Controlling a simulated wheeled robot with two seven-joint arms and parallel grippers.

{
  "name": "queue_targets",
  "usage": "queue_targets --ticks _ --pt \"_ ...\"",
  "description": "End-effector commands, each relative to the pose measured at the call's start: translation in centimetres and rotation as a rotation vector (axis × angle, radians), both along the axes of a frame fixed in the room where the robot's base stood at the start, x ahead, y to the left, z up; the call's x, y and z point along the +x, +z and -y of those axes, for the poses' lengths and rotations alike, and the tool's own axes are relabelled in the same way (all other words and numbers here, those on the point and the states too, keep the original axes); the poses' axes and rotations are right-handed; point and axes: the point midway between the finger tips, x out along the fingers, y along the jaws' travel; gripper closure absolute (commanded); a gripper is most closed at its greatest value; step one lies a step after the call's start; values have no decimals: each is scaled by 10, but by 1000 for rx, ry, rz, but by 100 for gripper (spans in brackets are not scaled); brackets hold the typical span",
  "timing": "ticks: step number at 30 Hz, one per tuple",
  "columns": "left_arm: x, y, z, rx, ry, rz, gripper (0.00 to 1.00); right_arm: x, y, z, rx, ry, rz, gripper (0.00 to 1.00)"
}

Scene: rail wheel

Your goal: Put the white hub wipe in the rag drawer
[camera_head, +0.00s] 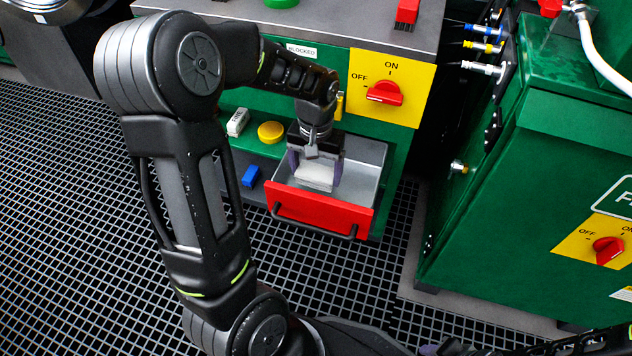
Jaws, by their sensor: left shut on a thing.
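The white hub wipe (314,176) is a small white block-shaped cloth between the fingers of my left gripper (315,172). The left gripper points down and is shut on the wipe, inside the outline of the open drawer. The drawer (322,210) has a red front with a dark handle and a grey inside, and is pulled out from the green cabinet. I cannot tell whether the wipe touches the drawer floor.
A red switch (384,92) on a yellow plate sits above the drawer. A green machine (530,190) stands at the right.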

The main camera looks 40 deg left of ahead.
Motion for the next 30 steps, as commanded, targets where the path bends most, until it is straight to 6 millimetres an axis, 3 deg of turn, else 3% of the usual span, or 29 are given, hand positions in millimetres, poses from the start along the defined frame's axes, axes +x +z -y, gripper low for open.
queue_targets --ticks 10,21,22,30 --pt "-1 -44 0 0 -1 -2 51 3 -19 0 -1 -4 8 64" --pt "0 -46 0 0 0 0 51 3 -19 0 -2 -4 9 64" --pt "0 -47 0 0 0 0 18 3 -19 0 -2 -4 9 64" --pt "0 -46 0 0 0 0 0 3 -19 0 -1 -4 8 64"
